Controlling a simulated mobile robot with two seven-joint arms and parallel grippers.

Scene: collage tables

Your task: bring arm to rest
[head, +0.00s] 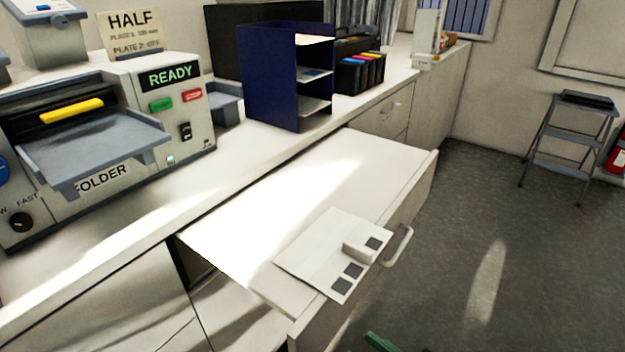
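Neither of my grippers can be made out in the head view. A small green piece (381,342) shows at the bottom edge, cut off by the frame; I cannot tell what it belongs to. A pale flat sheet (310,262) with dark squares lies near the front corner of a pulled-out white board or drawer top (290,200).
A folder machine (105,190) reading READY stands on the counter at left. A blue shelf rack (268,75) and a dark box with coloured cartridges (358,75) stand behind. A step stool (570,145) is at right; the floor between is clear.

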